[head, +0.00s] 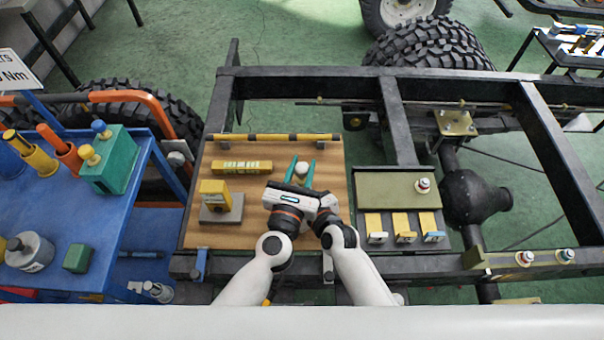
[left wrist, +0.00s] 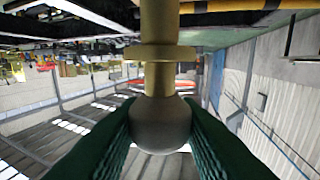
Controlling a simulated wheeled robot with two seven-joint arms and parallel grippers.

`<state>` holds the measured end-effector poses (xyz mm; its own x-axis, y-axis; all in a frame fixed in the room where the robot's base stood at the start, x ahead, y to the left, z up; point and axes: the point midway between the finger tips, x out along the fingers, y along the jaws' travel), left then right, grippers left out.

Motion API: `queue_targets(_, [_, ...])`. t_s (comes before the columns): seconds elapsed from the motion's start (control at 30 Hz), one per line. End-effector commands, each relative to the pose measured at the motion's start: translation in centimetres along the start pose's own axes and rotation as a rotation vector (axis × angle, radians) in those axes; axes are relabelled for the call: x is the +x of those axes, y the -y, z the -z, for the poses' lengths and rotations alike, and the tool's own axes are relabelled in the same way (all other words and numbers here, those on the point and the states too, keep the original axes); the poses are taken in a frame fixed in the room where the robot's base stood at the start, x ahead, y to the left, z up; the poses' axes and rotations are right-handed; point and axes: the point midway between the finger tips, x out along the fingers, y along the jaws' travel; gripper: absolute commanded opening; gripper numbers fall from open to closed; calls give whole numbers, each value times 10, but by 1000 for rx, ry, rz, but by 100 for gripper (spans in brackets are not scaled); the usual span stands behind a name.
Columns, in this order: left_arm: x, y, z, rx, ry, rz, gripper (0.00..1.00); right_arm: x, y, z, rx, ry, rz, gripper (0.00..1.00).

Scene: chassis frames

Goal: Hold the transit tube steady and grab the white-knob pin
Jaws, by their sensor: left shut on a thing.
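The white-knob pin shows its pale round knob (head: 302,168) between the teal fingers of my left gripper (head: 301,174), over the wooden board. In the left wrist view the knob (left wrist: 160,124) is between both green fingers, touching them, and a brass-coloured shaft with a collar (left wrist: 160,53) runs up from it. My left gripper is shut on the knob. A yellow-and-black striped tube (head: 273,137), which looks like the transit tube, lies across the board's far edge. I cannot tell where the shaft's far end sits. My right arm comes in from the right; its gripper is hidden.
The wooden board (head: 225,236) also carries a yellow box (head: 242,167) and a yellow block on a grey base (head: 215,200). An olive tray (head: 385,187) stands to the right, with several tagged blocks in front. A blue bench (head: 110,215) is at left. Black frame rails surround the board.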

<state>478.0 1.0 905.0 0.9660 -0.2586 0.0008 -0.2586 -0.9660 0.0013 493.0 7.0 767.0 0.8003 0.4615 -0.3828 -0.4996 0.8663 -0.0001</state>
Motion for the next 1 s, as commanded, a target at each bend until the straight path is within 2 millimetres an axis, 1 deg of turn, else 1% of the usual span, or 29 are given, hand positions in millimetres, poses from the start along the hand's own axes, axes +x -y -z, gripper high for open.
queue_targets(0.23, [1, 0, 32, -4, -7, 0, 1, 0, 0, 1, 0, -2, -1, 14])
queue_targets(0.4, [0, 0, 50, -1, -3, -2, 1, 0, 0, 1, 0, -2, 0, 14])
queue_targets(0.5, [1, 0, 63, 0, -8, 0, 1, 0, 0, 1, 0, -2, 0, 14])
queue_targets(0.7, [0, 0, 73, 1, -2, -1, 1, 0, 0, 1, 0, -2, 0, 14])
queue_targets(0.97, [0, 0, 73, 1, 0, -1, 1, 0, 0, 1, 0, -2, -1, 14])
queue_targets(1.0, [0, 0, 73, 1, 0, -1, 1, 0, 0, 1, 0, -2, -1, 46])
